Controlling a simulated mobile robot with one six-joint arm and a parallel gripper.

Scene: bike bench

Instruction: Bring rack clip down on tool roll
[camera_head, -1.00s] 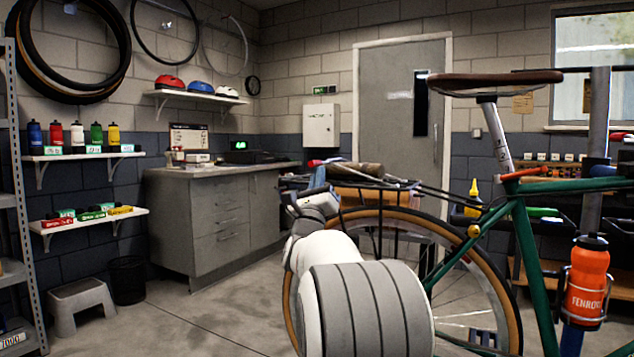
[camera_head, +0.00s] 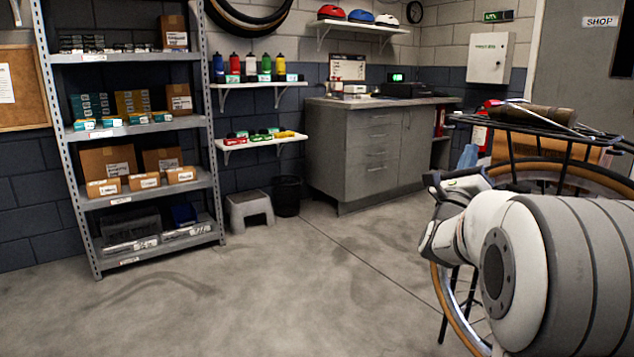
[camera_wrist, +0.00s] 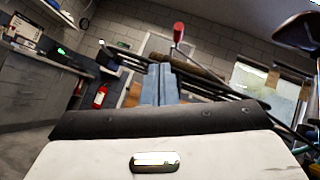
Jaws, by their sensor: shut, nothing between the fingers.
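The tool roll (camera_head: 543,115) is a brown roll lying on top of the black bicycle rack (camera_head: 520,128), at the right of the head view. In the wrist view the roll (camera_wrist: 200,70) shows behind my fingers. A thin rod with a red end (camera_wrist: 178,32) stands up above the roll there; it looks like the rack clip, raised. In the head view the fingertips (camera_head: 468,157) show just left of the rack, apart from the roll.
The bicycle wheel (camera_head: 453,318) stands below the rack, partly hidden by my arm. A grey cabinet (camera_head: 360,150) stands behind. A shelving unit (camera_head: 140,195) with boxes and a grey step stool (camera_head: 248,210) are at the left. The floor (camera_head: 260,300) between is clear.

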